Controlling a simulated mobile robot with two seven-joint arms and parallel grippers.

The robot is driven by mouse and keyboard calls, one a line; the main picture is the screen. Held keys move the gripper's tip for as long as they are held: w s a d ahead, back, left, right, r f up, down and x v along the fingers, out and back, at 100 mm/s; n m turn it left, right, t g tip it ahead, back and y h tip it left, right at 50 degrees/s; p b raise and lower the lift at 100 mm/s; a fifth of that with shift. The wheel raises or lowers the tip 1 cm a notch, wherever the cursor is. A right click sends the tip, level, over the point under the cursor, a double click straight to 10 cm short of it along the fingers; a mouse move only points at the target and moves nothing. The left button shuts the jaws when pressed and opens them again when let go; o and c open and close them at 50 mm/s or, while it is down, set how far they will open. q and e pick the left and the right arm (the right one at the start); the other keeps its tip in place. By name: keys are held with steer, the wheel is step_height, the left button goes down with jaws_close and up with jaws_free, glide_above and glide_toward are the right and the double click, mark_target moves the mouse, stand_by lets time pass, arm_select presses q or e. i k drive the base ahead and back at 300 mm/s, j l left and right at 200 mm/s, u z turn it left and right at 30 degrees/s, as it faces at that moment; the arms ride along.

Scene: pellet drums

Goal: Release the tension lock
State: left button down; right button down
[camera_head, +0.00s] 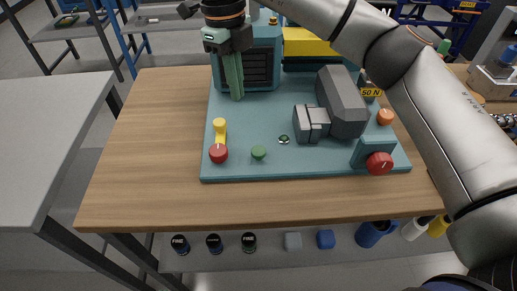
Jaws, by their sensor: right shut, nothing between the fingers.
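A teal machine base (250,168) lies on the wooden table. At its front left are a yellow lever (219,128), a red knob (219,154) and a green button (259,152). At its front right a red dial (379,163) sits on a teal block. An orange knob (385,117) is near a "50 N" label (371,92). I cannot tell which of these is the tension lock. My right gripper (236,97) is shut and empty, pointing down in front of the dark grille at the back left, behind the yellow lever. My left gripper is not in view.
A grey angular housing (341,103) stands on the base's right half. My right arm crosses the upper right and hides part of the machine. The wooden table (145,150) is clear at left. Several dark cups and blue items lie on a lower shelf (210,263).

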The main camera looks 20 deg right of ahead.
mark_target(385, 117)
steer(key=k, duration=1)
